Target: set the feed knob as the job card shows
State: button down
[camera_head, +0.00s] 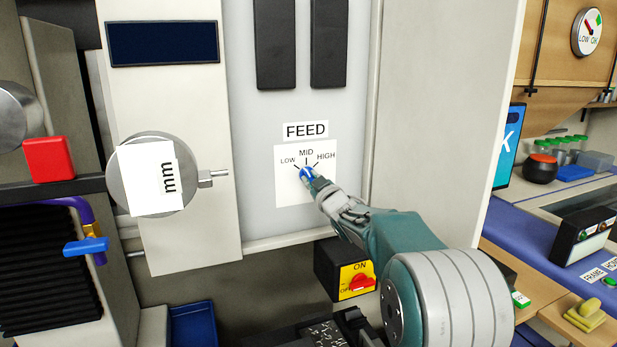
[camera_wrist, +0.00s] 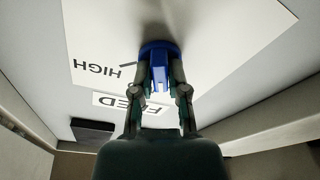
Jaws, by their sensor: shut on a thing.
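The blue feed knob (camera_head: 306,173) sits on a white dial plate (camera_head: 290,193) with LOW, MID and HIGH marks, under a FEED label (camera_head: 306,130). My gripper (camera_head: 312,180) reaches it from the lower right and is shut on it. In the wrist view the blue knob (camera_wrist: 158,62) stands between the two fingers of my gripper (camera_wrist: 158,82). The HIGH mark shows there upside down, and the fingers partly cover the other marks. I cannot tell which mark the knob points to. No job card for the feed can be made out.
A round metal wheel (camera_head: 150,188) with a white "mm" card is at left. Two dark bars (camera_head: 276,45) are above the FEED label. A blue bench (camera_head: 535,240) is at right.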

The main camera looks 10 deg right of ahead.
jog(key=shift+a+f, duration=0.1)
jog(key=shift+f, duration=0.05)
jog(key=m+h, duration=0.1)
jog(key=m, duration=0.4)
jog(key=shift+f+m, duration=0.1)
jog(key=shift+m, duration=0.4)
jog(key=c, duration=0.5)
grip_release()
jog(key=shift+a, duration=0.1)
jog(key=shift+s+r, duration=0.2)
jog(key=shift+s, duration=0.3)
jog(key=shift+r+v, duration=0.2)
jog(key=shift+v, duration=1.3)
jog(key=shift+r+v, duration=0.15)
jog(key=shift+v, duration=1.35)
